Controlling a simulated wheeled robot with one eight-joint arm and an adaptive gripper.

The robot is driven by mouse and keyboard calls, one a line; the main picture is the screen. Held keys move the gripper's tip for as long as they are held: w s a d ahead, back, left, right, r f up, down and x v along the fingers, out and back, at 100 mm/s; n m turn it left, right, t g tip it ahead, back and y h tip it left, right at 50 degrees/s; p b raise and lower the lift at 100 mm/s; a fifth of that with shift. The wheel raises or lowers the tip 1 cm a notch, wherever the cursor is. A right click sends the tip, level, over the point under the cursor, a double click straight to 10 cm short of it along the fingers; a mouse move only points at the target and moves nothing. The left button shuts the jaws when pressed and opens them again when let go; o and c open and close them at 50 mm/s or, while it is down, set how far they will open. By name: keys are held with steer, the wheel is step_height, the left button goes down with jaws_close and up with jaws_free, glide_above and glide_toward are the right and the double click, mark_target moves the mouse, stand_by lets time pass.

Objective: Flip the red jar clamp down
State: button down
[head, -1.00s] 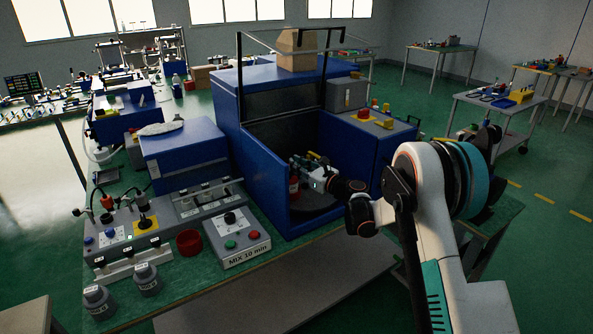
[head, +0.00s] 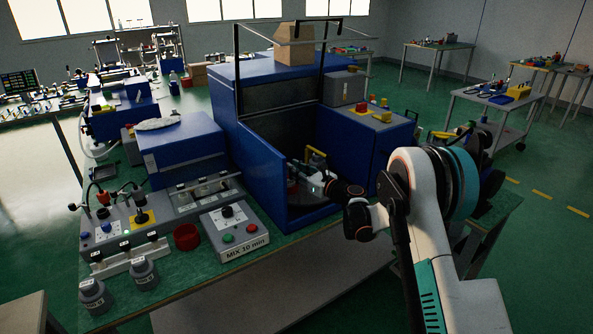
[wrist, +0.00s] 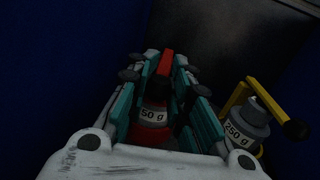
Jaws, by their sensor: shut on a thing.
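In the wrist view, my gripper (wrist: 163,72) points into the blue machine, its teal fingers on either side of the red jar clamp (wrist: 166,62). It is shut on the red clamp's upper bar. A dark jar (wrist: 152,113) with a white label reading "50 g" stands between the fingers, with red parts around its base; its lower part is hidden by my gripper. In the head view, my gripper (head: 297,168) is low inside the machine's open chamber, and the red clamp is mostly hidden there.
A yellow clamp (wrist: 238,97) holding a grey "250 g" jar (wrist: 244,126) is close to the right of my gripper. The blue machine's side wall (head: 262,170) rises close on the left. A control box (head: 235,232) and a red ring (head: 187,237) sit on the bench outside.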

steer(key=shift+s+a+f, duration=0.2)
steer(key=shift+s+a, duration=0.1)
steer(key=shift+a, duration=0.2)
steer(key=c, duration=1.7)
jaws_free()
steer(key=shift+o, duration=1.4)
steer(key=shift+a, duration=0.3)
steer(key=shift+d, duration=0.4)
steer(key=v, duration=1.1)
steer(key=shift+s+d, duration=0.2)
